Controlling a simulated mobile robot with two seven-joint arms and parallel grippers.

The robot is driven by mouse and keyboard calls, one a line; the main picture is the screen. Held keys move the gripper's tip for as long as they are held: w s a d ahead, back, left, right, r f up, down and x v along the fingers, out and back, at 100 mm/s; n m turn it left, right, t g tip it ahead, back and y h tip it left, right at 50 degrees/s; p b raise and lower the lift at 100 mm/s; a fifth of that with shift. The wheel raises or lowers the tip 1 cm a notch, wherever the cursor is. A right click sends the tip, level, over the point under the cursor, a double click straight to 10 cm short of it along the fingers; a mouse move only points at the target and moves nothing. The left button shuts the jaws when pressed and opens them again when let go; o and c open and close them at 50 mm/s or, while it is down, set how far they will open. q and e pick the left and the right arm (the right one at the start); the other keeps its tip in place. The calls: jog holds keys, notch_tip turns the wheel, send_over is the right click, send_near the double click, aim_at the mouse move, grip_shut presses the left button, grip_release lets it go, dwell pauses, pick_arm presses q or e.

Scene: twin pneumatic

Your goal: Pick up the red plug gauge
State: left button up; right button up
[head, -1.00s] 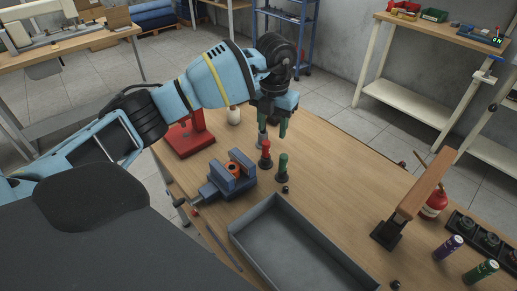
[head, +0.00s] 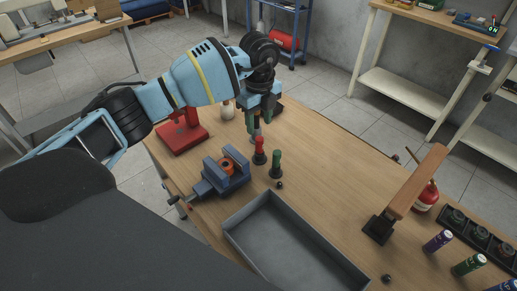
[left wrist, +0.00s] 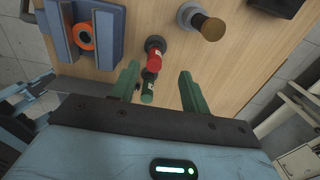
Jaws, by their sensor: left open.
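The red plug gauge (head: 260,150) stands upright on a dark base on the wooden table, between the vise and the green plug gauge (head: 276,160). In the left wrist view the red gauge (left wrist: 154,60) shows near the fingertips, with the green gauge (left wrist: 149,86) just below it in the picture. My left gripper (head: 259,118) is open and empty, behind and above the red gauge in the head view. In the left wrist view its two green fingers (left wrist: 160,72) are spread, with the gauges between them in the picture. My right gripper is not in view.
A blue-grey vise (head: 222,176) holding an orange ring stands left of the gauges. A grey tray (head: 238,243) lies in front. A red stand (head: 183,137) is at the back left.

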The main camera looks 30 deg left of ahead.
aim_at(260, 138)
pick_arm(q)
jog(key=shift+f, duration=1.25)
jog(key=shift+s+d+f, duration=0.1)
jog(key=shift+s+f, duration=0.1)
jog(key=shift+f, duration=0.65)
jog(key=shift+s+d+f, duration=0.15)
jog(key=shift+f, duration=0.75)
jog(key=shift+s+d+f, duration=0.1)
jog(key=shift+s+f, duration=0.1)
jog(key=shift+f, duration=0.65)
grip_shut()
jog(key=shift+r+p, duration=0.3)
jog(key=shift+r, duration=4.75)
